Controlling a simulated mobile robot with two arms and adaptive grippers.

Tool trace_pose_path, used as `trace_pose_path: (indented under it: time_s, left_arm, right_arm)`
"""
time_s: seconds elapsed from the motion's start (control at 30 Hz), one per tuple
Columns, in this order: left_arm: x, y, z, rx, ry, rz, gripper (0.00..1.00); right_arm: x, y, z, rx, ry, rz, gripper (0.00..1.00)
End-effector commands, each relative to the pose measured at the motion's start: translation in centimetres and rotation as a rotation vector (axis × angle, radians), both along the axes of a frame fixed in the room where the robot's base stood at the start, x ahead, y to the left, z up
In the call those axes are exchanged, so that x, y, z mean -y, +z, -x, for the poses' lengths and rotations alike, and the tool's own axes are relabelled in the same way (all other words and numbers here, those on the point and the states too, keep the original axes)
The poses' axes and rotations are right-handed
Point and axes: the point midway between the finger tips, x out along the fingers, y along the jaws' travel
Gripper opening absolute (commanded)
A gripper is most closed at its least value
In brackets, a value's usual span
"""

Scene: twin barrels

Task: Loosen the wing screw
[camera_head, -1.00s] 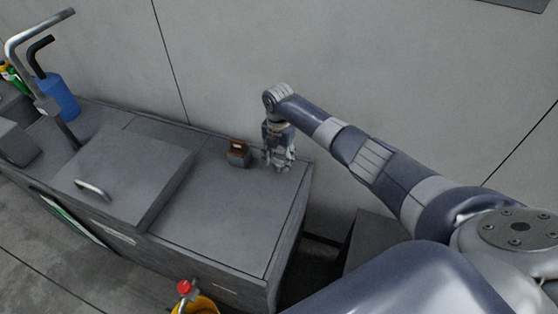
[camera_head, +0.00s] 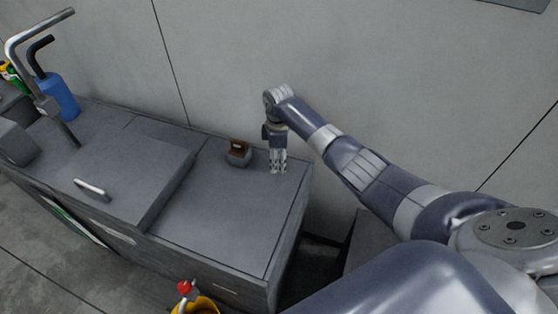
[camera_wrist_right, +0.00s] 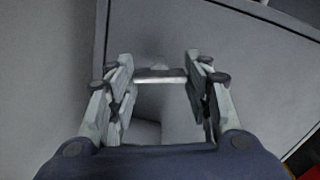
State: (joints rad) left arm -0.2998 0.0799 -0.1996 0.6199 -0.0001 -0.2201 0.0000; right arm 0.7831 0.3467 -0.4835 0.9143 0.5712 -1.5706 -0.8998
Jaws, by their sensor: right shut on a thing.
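My right gripper (camera_head: 278,170) points straight down over the right end of the grey counter, near its back corner. In the right wrist view, its two fingers (camera_wrist_right: 159,72) are shut on a small pale metal bar that spans between the fingertips, which looks like the wing screw (camera_wrist_right: 160,76). In the head view the fingers hide the screw. What the screw is threaded into cannot be told. My left gripper is not in view.
A small dark block with a brown top (camera_head: 238,151) stands on the counter (camera_head: 225,215), left of my right gripper. A hinged lid with a handle (camera_head: 92,190) lies further left. A blue bottle (camera_head: 60,97) and a yellow bucket (camera_head: 199,306) are also in view. The wall is close behind.

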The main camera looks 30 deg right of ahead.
Motion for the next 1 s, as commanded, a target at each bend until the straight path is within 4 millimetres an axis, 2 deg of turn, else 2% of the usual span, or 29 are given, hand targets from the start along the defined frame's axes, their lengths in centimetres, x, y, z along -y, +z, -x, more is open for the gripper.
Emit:
trace_pose_path:
  time_s: [0.1,0.2,0.53,0.83,0.9,1.0]
  left_arm:
    - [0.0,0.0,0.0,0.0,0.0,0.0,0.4]
    - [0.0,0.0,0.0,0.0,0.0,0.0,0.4]
    - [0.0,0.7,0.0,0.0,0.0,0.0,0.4]
    - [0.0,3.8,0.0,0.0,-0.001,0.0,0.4]
    - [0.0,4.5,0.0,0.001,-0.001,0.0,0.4]
    - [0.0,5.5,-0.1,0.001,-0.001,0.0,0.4]
  right_arm:
    - [-0.2,-0.2,0.2,-0.005,-0.239,-0.003,0.31]
    - [-0.1,-0.2,0.1,-0.005,-0.32,-0.002,0.32]
    - [-0.1,0.5,0.1,-0.004,-0.313,-0.001,0.31]
    - [0.0,3.8,-0.1,0.003,-0.312,-0.002,0.31]
    - [0.0,4.5,-0.2,0.005,-0.312,-0.002,0.27]
    - [0.0,5.3,-0.1,0.003,-0.312,-0.002,0.27]
